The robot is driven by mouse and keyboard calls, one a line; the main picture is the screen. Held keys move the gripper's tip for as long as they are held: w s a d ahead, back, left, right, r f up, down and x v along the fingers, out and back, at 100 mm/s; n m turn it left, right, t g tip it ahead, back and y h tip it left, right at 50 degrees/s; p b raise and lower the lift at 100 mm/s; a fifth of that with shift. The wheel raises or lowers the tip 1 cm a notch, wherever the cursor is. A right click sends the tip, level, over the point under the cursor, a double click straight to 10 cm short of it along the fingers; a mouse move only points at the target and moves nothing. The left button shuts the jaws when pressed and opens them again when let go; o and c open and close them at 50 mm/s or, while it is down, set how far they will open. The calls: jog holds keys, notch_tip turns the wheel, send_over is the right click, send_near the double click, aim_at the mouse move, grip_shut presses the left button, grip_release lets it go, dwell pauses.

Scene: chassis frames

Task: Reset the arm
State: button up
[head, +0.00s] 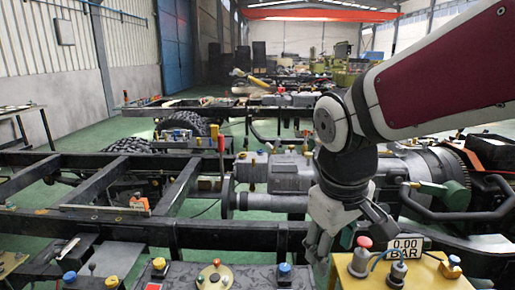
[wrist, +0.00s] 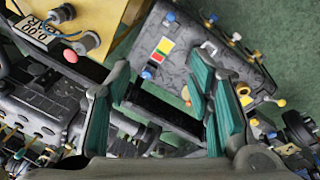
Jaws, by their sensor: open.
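My gripper (head: 320,248) hangs from my red and white arm at the right of the head view, pointing down over the dark chassis frame. In the wrist view my gripper (wrist: 160,68) shows two green-padded fingers spread apart, with nothing between them. Beneath the fingers lie a dark frame rail and the edge of a dark box. In the head view the gripper is just left of a yellow box (head: 345,272) with a gauge reading 0.00 BAR (head: 406,244).
A dark panel with coloured knobs (head: 240,276) stands at the front; it also shows in the wrist view (wrist: 190,60). A grey gearbox (head: 275,172) sits in the frame behind the gripper. A black hooked bar (head: 455,214) is at right. Green floor (head: 110,258) shows between rails.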

jog(key=s+d+r+m+t+p, duration=0.1)
jog(key=s+d+r+m+p, duration=0.1)
jog(key=s, duration=0.6)
jog(key=s+d+r+m+t+y+p, duration=0.1)
jog(key=s+d+r+m, duration=0.3)
jog(key=s, duration=0.4)
jog(key=shift+s+d+r+p, duration=0.15)
jog(key=shift+d+r+p, duration=0.25)
jog(key=shift+p, duration=0.5)
jog(key=shift+a+r, duration=0.1)
